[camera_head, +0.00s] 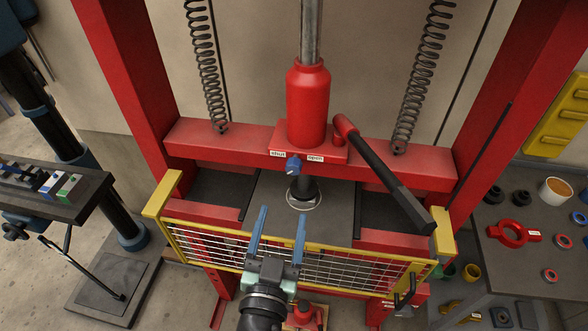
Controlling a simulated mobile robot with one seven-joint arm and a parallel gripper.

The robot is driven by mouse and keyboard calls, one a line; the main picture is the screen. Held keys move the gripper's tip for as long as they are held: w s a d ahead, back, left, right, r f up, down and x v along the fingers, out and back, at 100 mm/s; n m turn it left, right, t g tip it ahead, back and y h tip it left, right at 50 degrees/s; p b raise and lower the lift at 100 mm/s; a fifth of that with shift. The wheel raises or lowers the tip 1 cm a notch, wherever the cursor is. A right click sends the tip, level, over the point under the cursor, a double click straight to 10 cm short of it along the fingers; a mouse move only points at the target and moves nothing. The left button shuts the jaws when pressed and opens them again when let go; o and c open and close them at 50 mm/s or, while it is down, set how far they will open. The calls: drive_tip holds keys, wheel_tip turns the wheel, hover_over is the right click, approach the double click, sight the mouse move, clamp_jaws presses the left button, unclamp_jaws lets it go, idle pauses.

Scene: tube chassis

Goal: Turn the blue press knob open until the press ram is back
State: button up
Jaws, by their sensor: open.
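The blue press knob (292,164) sits on the front of the red jack base, between two small white labels, below the red cylinder (308,100). The dark press ram (303,190) shows below the knob and reaches down to a pale ring on the grey press plate (335,205). My gripper (281,212) is open and empty, with its two blue fingers pointing up the picture. In the picture it lies below the knob, apart from it, near the yellow mesh guard (345,268).
The yellow guard spans the press front. A black lever with a red end (382,172) slants down to the right of the jack. Red uprights (125,80) flank the press. A bench with small parts (530,240) stands right, and a dark worktable (50,195) stands left.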

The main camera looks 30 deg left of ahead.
sight(293, 171)
drive_tip(key=p+x, duration=0.1)
drive_tip(key=x, duration=1.1)
drive_tip(key=shift+w+p, duration=0.3)
drive_tip(key=shift+w, duration=0.1)
drive_tip(key=shift+c, duration=0.2)
clamp_jaws()
